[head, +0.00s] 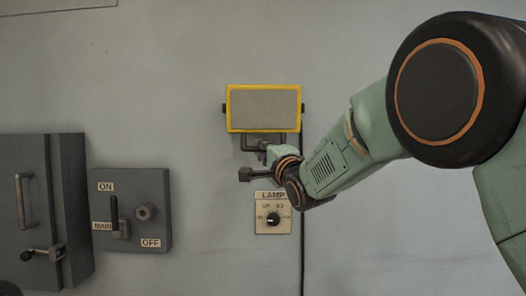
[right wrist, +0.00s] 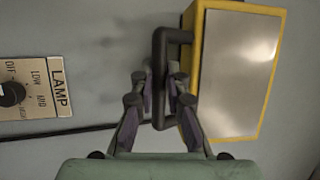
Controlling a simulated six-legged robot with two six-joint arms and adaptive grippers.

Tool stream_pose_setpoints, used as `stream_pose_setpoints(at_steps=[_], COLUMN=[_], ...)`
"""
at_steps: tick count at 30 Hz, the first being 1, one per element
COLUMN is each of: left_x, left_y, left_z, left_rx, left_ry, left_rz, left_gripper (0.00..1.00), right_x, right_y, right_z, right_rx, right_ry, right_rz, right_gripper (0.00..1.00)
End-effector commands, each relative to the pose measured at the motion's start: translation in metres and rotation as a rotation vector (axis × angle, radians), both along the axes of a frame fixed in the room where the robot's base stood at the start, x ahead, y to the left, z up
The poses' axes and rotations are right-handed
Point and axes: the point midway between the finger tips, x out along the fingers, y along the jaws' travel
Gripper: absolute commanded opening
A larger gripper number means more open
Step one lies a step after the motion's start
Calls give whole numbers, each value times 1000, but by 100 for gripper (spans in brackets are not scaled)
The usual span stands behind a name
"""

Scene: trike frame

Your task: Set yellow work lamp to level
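The yellow work lamp (head: 264,108) is mounted on the wall, with a yellow rim and a grey front panel. It fills the right of the right wrist view (right wrist: 237,72). A dark U-shaped handle (right wrist: 160,85) sticks out from its lower edge. My right gripper (head: 258,158) is just below the lamp in the head view. In the wrist view, the fingers of my right gripper (right wrist: 161,82) lie on both sides of the handle's bar and appear closed on it. In the head view, my wrist partly hides the handle. My left gripper is not in view.
A LAMP switch plate (head: 262,228) with a black knob (head: 273,219) sits below the lamp. A dark cable (head: 302,255) runs down the wall. A grey MAIN switch box (head: 155,190) and a grey cabinet (head: 22,170) are at the left. The wall between is clear.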

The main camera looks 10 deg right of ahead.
Motion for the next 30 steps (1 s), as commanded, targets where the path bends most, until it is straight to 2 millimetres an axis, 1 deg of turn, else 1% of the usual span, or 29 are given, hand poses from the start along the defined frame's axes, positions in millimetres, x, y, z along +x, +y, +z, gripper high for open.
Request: stream_pose_setpoints(at_steps=[1, 4, 5, 9, 14, 30], left_x=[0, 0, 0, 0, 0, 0], left_y=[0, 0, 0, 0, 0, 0], left_z=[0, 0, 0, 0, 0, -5], left_rx=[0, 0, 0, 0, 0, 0], left_ry=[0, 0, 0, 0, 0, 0], left_rz=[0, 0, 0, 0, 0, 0], left_gripper=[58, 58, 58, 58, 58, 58], right_x=[-1, -1, -1, -1, -5, -34], right_y=[0, 0, 0, 0, -1, -9], right_z=[14, 14, 13, 12, 16, 27], right_rx=[4, 4, 4, 4, 5, 7], right_ry=[-28, -28, -27, -25, -29, -29], right_rz=[2, 2, 2, 1, 1, -1], right_gripper=[15, 23, 24, 24, 24, 24])
